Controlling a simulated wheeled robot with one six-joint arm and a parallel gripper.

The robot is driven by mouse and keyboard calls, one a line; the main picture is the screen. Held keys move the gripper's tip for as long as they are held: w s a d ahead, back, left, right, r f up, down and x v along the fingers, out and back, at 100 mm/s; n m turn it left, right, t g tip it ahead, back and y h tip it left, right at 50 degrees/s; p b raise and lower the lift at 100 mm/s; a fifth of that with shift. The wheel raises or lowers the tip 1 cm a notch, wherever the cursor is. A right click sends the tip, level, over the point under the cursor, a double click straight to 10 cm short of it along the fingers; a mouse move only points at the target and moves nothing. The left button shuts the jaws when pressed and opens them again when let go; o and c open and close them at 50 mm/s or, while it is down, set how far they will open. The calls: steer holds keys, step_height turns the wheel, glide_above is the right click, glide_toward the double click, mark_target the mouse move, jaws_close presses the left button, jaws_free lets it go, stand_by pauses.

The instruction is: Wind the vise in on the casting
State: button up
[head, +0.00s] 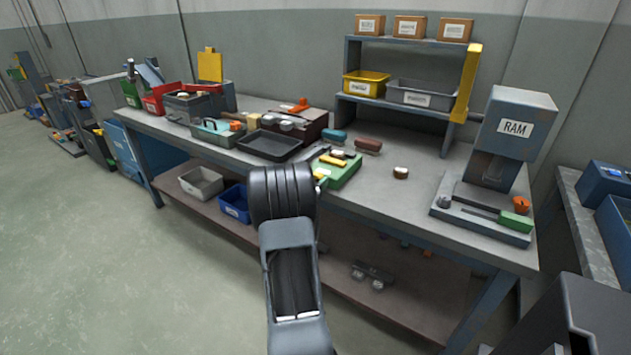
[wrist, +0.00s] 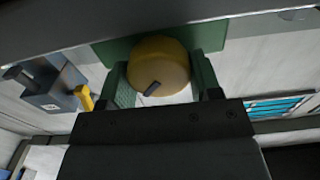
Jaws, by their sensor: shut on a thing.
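In the wrist view my gripper (wrist: 162,82) has its two green ribbed fingers closed on either side of a round yellow part (wrist: 158,62) with a short dark mark on its face. I cannot tell whether this part belongs to the vise. A green plate (wrist: 112,48) shows behind it. In the head view my own arm stands in the middle and hides my gripper and what it holds. I cannot make out the vise or the casting for certain in either view.
A shelf rack (head: 405,100) stands at the back. The floor (head: 80,240) at left is clear.

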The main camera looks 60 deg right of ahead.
steer(key=shift+f, duration=0.1)
steer(key=m+b, duration=0.3)
steer(key=b, duration=0.1)
steer(key=shift+f+m, duration=0.1)
steer(key=shift+m, duration=0.2)
steer(key=shift+s+m+b, duration=0.1)
steer(key=shift+m+b, duration=0.95)
steer(key=shift+m, duration=0.05)
steer(key=o, duration=0.9)
steer(key=shift+r, duration=0.2)
